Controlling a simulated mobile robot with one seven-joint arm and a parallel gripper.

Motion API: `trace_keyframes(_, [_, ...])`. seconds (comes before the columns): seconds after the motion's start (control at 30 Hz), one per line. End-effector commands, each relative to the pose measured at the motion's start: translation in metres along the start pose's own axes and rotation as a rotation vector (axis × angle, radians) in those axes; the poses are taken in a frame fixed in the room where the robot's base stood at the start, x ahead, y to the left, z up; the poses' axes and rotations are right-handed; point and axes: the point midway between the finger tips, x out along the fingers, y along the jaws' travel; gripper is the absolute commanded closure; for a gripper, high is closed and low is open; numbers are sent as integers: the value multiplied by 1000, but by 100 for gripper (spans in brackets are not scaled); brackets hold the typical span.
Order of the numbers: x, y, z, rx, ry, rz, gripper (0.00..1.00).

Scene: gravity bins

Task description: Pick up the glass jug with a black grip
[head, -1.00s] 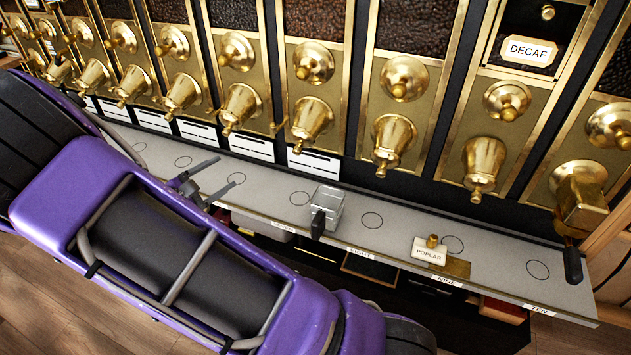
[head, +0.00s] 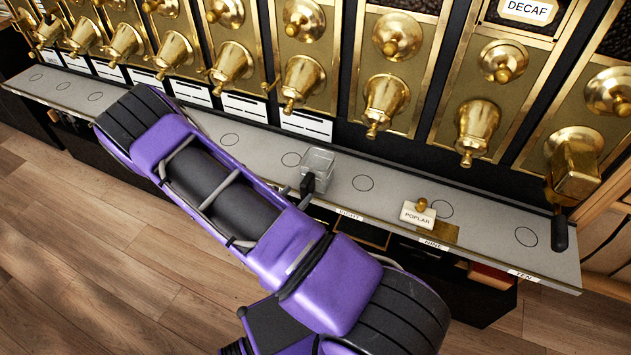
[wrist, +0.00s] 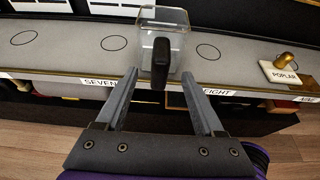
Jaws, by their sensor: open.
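The glass jug (head: 319,164) is a small clear square vessel with a black grip on its front. It stands upright on the grey shelf (head: 395,193) below the gold dispensers. In the wrist view the jug (wrist: 177,38) is straight ahead, its black grip (wrist: 159,68) facing me. My gripper (wrist: 160,76) is open, with one finger on each side of the grip, seen from behind. I cannot tell whether the fingers touch the jug. In the head view my purple arm hides most of the gripper.
A POPLAR sign with a gold knob (head: 418,214) stands right of the jug. Gold dispenser spouts (head: 386,100) hang above the shelf's back. A dark-handled brass piece (head: 573,172) is at the right end. The shelf beside the jug is clear.

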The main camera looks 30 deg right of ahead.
Motion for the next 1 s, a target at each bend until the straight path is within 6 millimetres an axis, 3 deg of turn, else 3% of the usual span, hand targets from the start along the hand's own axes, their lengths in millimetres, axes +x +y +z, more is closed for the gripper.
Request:
trace_keyframes(0.1, [16, 0, 0, 2, -1, -1, 30])
trace_keyframes(0.33, [32, 0, -1, 2, -1, -1, 30])
trace_keyframes(0.6, [70, -1, -3, 2, -1, -1, 30])
trace_keyframes(0.9, [75, 0, -3, 1, -1, 0, 30])
trace_keyframes(1.0, [75, 0, -3, 1, -1, 0, 48])
